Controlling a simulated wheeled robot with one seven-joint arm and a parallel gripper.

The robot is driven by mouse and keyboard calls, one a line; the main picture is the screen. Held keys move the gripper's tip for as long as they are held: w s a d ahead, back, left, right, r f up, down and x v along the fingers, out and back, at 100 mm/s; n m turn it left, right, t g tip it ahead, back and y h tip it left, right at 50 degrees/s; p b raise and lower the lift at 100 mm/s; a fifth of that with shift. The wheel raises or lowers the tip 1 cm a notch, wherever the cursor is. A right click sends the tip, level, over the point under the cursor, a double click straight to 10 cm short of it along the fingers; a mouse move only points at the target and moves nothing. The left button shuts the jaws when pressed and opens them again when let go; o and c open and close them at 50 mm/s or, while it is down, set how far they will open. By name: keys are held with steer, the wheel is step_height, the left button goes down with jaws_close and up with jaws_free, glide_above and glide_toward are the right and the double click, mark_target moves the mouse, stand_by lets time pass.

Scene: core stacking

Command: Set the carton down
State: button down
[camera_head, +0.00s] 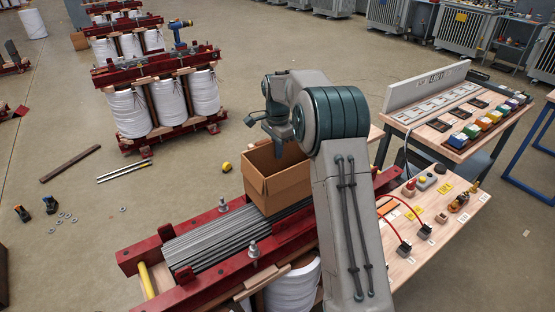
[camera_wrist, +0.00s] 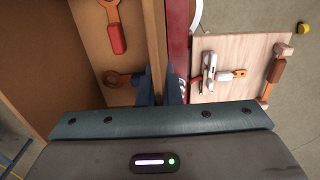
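The open-topped brown carton (camera_head: 280,187) is at the far end of the grey sheet stack (camera_head: 215,240), between red clamp beams. I cannot tell whether its bottom touches the stack. In the wrist view the carton's inside (camera_wrist: 90,60) fills the left, with an orange-and-red tool (camera_wrist: 116,38) and an orange ring-ended tool (camera_wrist: 118,80) in it. My gripper (camera_wrist: 160,88) has one finger on each side of the carton's upright wall and appears shut on it. In the head view my gripper (camera_head: 279,143) is over the carton's rim; its fingertips are mostly hidden.
A wooden workbench (camera_head: 455,215) with small tools and red leads stands close on the right. Behind it is a table (camera_head: 430,125) with coloured blocks. A three-coil core assembly (camera_head: 160,95) stands at the back left. Rods (camera_head: 122,171) and a yellow item (camera_head: 227,167) lie on the floor.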

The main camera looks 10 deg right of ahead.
steer(key=shift+f, duration=1.9)
steer(key=shift+f, duration=0.15)
steer(key=c, duration=1.6)
jaws_free()
